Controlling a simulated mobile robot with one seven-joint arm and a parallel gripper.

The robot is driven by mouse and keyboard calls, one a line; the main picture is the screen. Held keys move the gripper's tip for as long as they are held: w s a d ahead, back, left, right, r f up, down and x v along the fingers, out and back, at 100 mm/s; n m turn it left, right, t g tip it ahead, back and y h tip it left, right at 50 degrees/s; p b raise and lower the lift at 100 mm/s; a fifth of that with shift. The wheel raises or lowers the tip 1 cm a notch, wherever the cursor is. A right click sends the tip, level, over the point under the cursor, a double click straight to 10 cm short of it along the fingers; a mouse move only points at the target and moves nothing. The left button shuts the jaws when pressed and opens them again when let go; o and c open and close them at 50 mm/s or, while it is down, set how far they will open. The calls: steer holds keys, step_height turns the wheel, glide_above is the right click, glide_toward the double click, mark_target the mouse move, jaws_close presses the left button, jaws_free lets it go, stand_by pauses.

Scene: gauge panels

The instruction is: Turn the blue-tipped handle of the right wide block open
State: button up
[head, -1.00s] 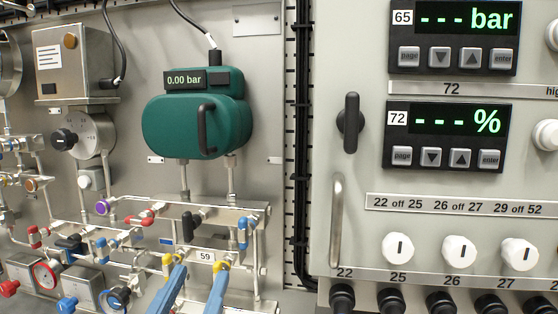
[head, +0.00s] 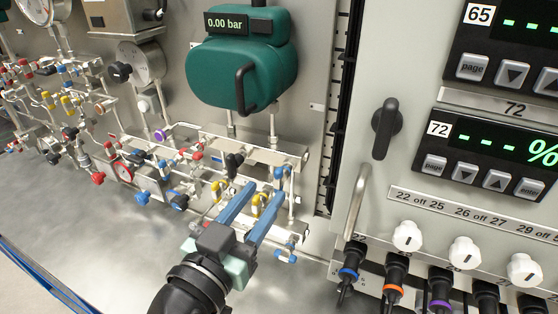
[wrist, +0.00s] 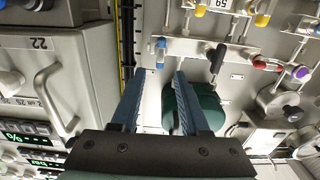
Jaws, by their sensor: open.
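The right wide block (head: 262,152) is a silvery bar below the green gauge, with pipes joining it. I cannot tell whether the fingers touch the handle.
A lower block with yellow handles (head: 259,203) is just below, partly behind my fingers. The green gauge (head: 243,62) hangs above. The grey cabinet (head: 348,150) with its bar handle (head: 357,203) stands to the right. Blue handles (head: 286,256) are at lower right.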

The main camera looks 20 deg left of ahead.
mark_target(276, 178)
steer(key=w+p, duration=0.2)
steer(key=w, duration=0.4)
steer(key=shift+w+d, duration=0.15)
steer(key=shift+w, duration=0.2)
jaws_close()
steer(key=shift+f, duration=0.1)
